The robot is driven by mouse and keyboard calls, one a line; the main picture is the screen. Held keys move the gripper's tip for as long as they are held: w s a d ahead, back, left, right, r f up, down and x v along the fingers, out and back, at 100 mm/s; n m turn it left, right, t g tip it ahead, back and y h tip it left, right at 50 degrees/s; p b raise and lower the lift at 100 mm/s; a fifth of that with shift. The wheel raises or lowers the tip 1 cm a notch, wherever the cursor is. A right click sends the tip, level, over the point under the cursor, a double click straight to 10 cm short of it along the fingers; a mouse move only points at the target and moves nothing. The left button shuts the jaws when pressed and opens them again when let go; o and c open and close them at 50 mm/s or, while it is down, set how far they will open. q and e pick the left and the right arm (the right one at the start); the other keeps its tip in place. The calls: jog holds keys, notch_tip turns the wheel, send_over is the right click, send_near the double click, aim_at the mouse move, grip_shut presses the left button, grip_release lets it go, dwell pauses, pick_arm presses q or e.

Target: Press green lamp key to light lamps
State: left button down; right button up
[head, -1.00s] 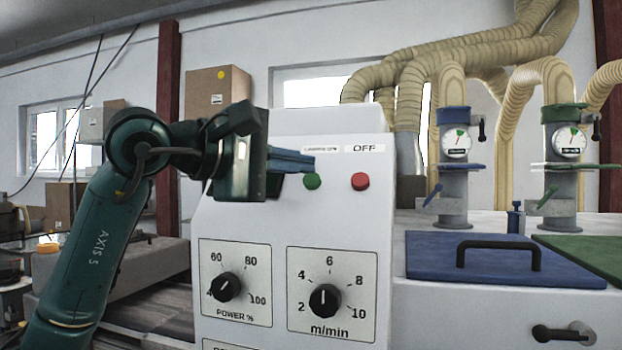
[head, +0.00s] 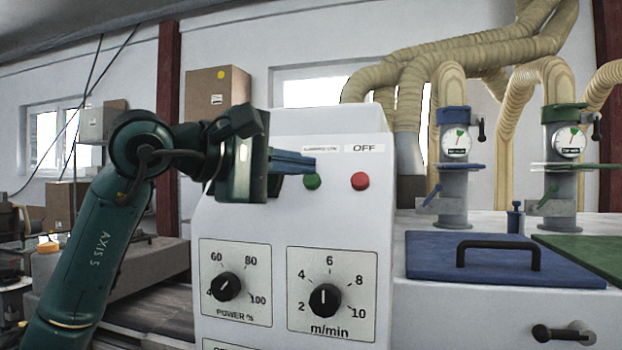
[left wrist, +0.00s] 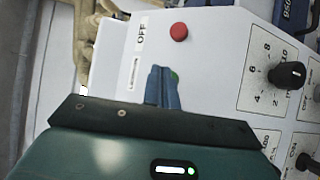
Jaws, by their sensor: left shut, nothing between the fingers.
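The green key (head: 312,181) is a round button on the upper part of the white control panel (head: 300,220). It sits below a small white label and left of the red OFF key (head: 360,181). My left gripper (head: 312,164) is shut and empty, its blue fingers level and their tips just above the green key in the head view. In the left wrist view the fingers (left wrist: 160,75) partly cover the green key (left wrist: 175,78), and the red key (left wrist: 179,32) lies clear of them. I cannot tell whether the fingertips touch the panel. My right gripper is not in view.
Below the keys are a POWER % knob (head: 226,287) and an m/min knob (head: 324,299). To the right stand a blue lid (head: 420,262) with a black handle (head: 497,246), gauges and large beige hoses. Cardboard boxes (head: 217,92) stand behind my left arm.

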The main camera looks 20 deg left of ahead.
pick_arm(q)
jog(key=shift+w+f, duration=0.15)
jog(key=shift+w, duration=0.05)
jog(key=shift+w+f, duration=0.35)
jog(key=shift+w, duration=0.05)
dwell(0.8)
dwell(0.3)
jog(key=shift+s+r, duration=0.6)
jog(key=shift+s, duration=0.1)
jog(key=s+r+p, duration=0.1)
jog(key=s, duration=0.1)
jog(key=s+r, duration=0.2)
jog(key=shift+a+p, duration=0.1)
jog(key=shift+p, duration=0.25)
dwell(0.7)
